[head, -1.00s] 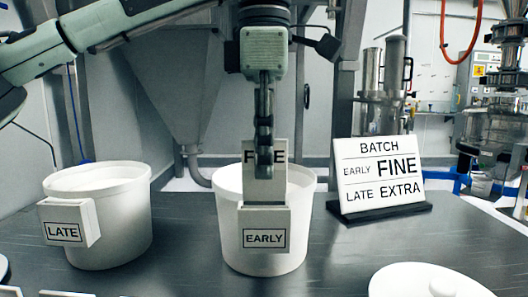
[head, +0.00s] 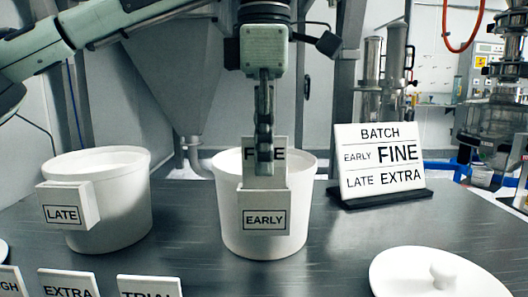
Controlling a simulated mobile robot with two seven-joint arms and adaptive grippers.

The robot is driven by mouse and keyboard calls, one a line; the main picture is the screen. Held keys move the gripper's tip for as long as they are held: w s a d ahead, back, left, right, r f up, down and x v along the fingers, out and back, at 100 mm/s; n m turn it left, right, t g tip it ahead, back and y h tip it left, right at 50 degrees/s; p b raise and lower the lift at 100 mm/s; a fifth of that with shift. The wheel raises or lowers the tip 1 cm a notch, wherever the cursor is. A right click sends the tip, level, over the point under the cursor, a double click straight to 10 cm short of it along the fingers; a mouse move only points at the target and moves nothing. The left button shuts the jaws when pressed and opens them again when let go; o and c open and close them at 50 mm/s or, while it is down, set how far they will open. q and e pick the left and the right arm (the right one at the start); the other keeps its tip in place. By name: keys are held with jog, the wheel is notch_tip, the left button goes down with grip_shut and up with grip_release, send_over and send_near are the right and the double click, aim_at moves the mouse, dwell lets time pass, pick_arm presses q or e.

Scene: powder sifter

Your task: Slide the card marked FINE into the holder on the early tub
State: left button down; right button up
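The early tub (head: 307,200) is a white open tub in the middle of the table. Its holder (head: 264,241) on the front carries the label EARLY. The FINE card (head: 276,183) stands upright at the holder's top, its lower edge hidden behind the holder's front. I cannot tell how deep it sits. My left gripper (head: 264,165) points down over the card and is shut on it, covering the middle letters. My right gripper is not in view.
The late tub (head: 125,205) with its LATE holder stands at left. Cards EXTRA (head: 68,284) and TRIAL (head: 148,287) and a partly cut-off card stand at the front left. A white lid (head: 405,275) lies at front right. The batch sign (head: 380,145) stands behind at right.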

pick_arm(q)
jog(key=shift+f, duration=0.15)
jog(key=shift+f+b, duration=0.6)
jog(key=shift+f, duration=0.3)
jog(key=c, duration=1.6)
grip_release()
jog(key=shift+c, duration=0.2)
notch_tip(320, 180, up, 12)
